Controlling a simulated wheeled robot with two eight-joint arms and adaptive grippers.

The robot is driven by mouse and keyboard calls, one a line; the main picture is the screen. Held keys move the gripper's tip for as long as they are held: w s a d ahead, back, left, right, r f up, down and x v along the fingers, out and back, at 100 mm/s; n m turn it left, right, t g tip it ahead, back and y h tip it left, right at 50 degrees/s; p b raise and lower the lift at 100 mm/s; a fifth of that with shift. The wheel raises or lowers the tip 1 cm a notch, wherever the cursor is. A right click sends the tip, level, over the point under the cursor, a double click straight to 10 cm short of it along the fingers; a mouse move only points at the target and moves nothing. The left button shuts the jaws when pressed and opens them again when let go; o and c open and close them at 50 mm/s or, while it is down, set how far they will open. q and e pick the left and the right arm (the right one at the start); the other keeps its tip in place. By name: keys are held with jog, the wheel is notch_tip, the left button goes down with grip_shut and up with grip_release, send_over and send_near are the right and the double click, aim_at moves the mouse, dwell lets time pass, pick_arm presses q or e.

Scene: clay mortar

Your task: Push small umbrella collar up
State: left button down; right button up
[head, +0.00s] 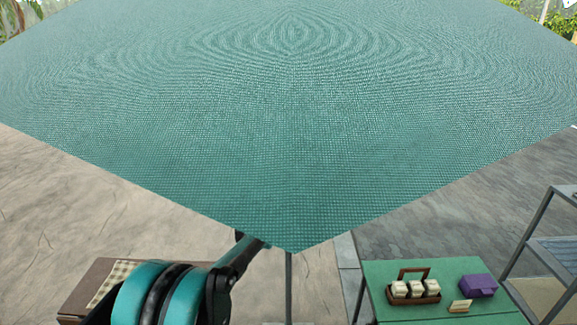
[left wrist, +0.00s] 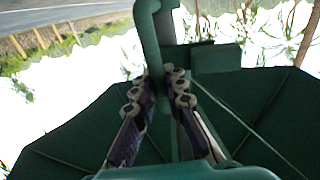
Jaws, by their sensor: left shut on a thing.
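The umbrella's spread teal canopy (head: 290,130) fills most of the head view, with one corner pointing toward me. Its thin pole (head: 288,285) shows below that corner. In the left wrist view, the dark green underside of the canopy (left wrist: 75,145) shows behind my left gripper (left wrist: 162,85), with a thin strut (left wrist: 240,125) across it. The left gripper's two fingers are closed around the green upright part of the umbrella, apparently at the collar, which they mostly hide. A curved green tube (left wrist: 145,35) rises above the fingers. My right gripper is in neither view.
At the lower right, a green table (head: 375,275) holds a brown caddy (head: 415,298) with white jars, a purple box (head: 479,286) and a small card (head: 460,306). A metal-framed shelf (head: 530,235) stands at the right edge. A brown bench (head: 95,280) is at lower left.

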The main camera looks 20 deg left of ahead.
pick_arm(q)
jog(key=shift+r, duration=0.4)
jog(key=c, duration=1.5)
grip_release()
jog(key=shift+f, duration=0.1)
jog(key=shift+c, duration=0.2)
jog(key=s, duration=1.2)
jog(key=shift+d, duration=0.45)
